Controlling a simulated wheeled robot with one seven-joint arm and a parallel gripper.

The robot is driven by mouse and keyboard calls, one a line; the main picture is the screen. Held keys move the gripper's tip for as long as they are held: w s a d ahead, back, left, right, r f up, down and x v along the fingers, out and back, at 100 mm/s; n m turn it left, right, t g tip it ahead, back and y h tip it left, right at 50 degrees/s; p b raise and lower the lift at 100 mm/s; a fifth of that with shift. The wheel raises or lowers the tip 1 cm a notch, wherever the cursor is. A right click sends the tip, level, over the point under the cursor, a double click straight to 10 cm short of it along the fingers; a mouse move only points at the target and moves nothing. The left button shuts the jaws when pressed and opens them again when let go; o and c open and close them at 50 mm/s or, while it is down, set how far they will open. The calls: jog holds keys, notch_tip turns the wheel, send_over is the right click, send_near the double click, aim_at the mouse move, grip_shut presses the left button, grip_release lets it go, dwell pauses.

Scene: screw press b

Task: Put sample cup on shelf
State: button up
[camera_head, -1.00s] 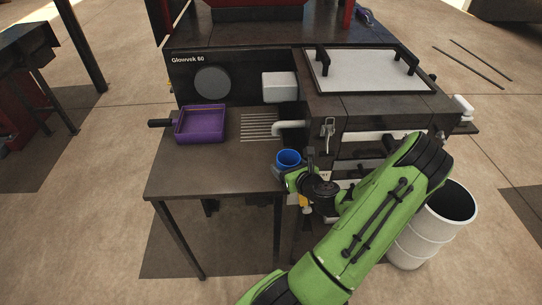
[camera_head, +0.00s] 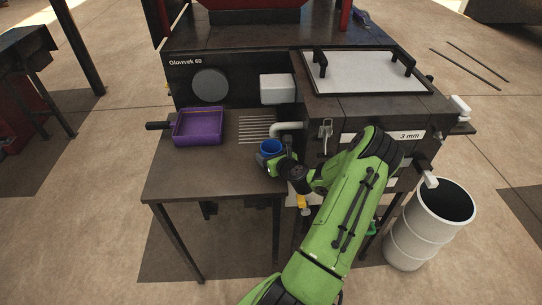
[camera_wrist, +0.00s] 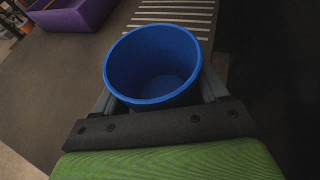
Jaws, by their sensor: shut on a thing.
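The blue sample cup (camera_head: 270,147) is upright and looks empty inside. In the wrist view the cup (camera_wrist: 152,62) sits between the fingers of my gripper (camera_wrist: 158,100), which is shut on it. In the head view my gripper (camera_head: 270,160) holds the cup over the right part of the dark shelf (camera_head: 205,178), near the white spout. I cannot tell whether the cup's bottom touches the shelf. The lower part of the cup is hidden by my gripper.
A purple tray (camera_head: 197,127) with a dark handle stands on the left of the shelf. A striped grate (camera_head: 256,128) lies behind the cup, below a white spout (camera_head: 288,128). A white barrel (camera_head: 418,235) stands at right. The shelf's front middle is bare.

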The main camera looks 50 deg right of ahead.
jog(key=shift+f, duration=0.15)
jog(key=o, duration=0.8)
